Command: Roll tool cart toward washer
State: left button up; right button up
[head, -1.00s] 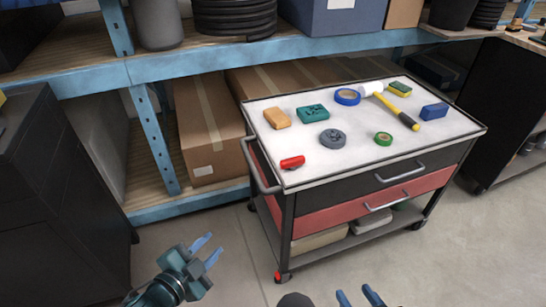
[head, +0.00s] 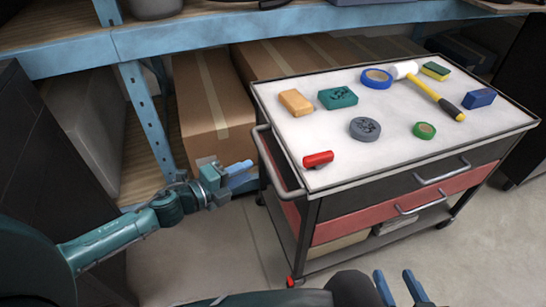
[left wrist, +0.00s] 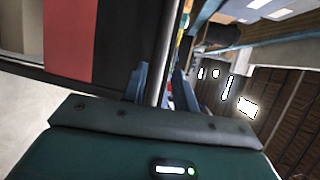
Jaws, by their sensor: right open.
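The tool cart (head: 318,207) has a white top, a dark drawer and a red drawer, and stands on the floor at centre right. Its push handle (head: 270,169) is a grey bar on its left end. My left gripper (head: 245,173) is just left of this handle, fingers pointing at it. In the left wrist view its fingers (left wrist: 160,86) are apart, with the cart's dark side and red drawer (left wrist: 69,40) close by. My right gripper (head: 398,287) is open and empty at the bottom, in front of the cart.
On the cart top lie a red object (head: 318,159), a hammer (head: 436,96), tape rolls and several small blocks. A blue shelf (head: 148,115) with cardboard boxes (head: 215,105) stands behind. A dark cabinet (head: 40,150) is at left. Floor shows in front of the cart.

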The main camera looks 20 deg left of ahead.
pick_arm(q)
jog(key=x, duration=1)
jog(key=shift+b, duration=0.3)
jog(key=shift+w+f, duration=0.1)
jog(key=shift+w, duration=0.05)
jog(key=shift+c, duration=0.6)
grip_shut()
